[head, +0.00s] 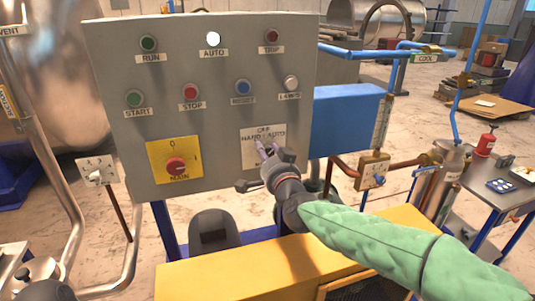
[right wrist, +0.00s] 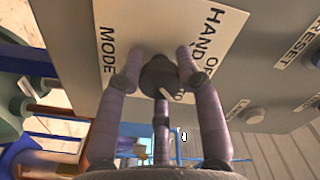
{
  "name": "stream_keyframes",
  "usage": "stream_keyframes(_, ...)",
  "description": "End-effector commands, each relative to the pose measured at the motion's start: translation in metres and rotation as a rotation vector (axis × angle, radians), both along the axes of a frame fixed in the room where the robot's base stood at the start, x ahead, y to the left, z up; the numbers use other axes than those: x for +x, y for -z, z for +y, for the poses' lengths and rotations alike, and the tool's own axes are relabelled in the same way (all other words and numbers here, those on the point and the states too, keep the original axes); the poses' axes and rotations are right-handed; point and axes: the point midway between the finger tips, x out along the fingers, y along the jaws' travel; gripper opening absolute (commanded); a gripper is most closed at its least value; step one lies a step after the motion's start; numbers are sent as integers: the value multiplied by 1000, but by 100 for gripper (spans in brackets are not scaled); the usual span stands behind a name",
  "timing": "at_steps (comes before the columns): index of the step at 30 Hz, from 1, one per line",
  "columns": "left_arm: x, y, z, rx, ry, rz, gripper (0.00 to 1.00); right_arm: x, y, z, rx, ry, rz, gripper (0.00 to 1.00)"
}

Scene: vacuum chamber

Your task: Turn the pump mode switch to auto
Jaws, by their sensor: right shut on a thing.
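The mode switch is a dark round knob (right wrist: 160,76) on a white plate (right wrist: 130,25) lettered HAND, OFF and MODE in the right wrist view. The AUTO lettering there is partly hidden by the knob and fingers. The plate (head: 250,137) also shows on the grey panel in the head view. My right gripper (head: 268,150) reaches it from the lower right. In the right wrist view its fingers (right wrist: 160,80) close around the knob. A pale mark shows on the knob, but I cannot tell surely which position it points to.
The grey panel (head: 120,75) carries a bright white AUTO lamp (head: 213,39), a green RUN lamp (head: 148,43) and several buttons. A red main switch (head: 175,165) sits at lower left. Blue pipes and a valve box (head: 374,171) stand at the right.

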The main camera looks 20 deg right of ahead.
Motion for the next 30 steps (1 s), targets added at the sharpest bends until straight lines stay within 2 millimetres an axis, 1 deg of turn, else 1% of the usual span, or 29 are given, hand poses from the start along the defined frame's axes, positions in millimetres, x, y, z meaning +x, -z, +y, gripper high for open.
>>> stream_keyframes(1,0,0,0,0,0,0,0,0,10,4,-4,-10,20,3)
stream_keyframes(4,0,0,0,0,0,0,0,0,11,5,-4,-10,20,3)
stream_keyframes(5,0,0,0,0,0,0,0,0,11,5,-4,-10,20,44)
stream_keyframes(6,0,0,0,0,0,0,0,0,10,5,-4,-10,20,55)
stream_keyframes(7,0,0,0,0,0,0,0,0,10,4,-4,-10,19,59)
stream_keyframes(16,0,0,0,0,0,0,0,0,4,2,-2,-4,7,59)
stream_keyframes(20,0,0,0,0,0,0,0,-5,2,1,-1,-3,4,59)
stream_keyframes(23,0,0,0,0,0,0,0,-16,2,1,-1,-4,3,59)
stream_keyframes(26,0,0,0,0,0,0,0,-32,1,0,-1,-4,3,59)
stream_keyframes(30,0,0,0,0,0,0,0,-58,2,-1,-1,-5,3,59)
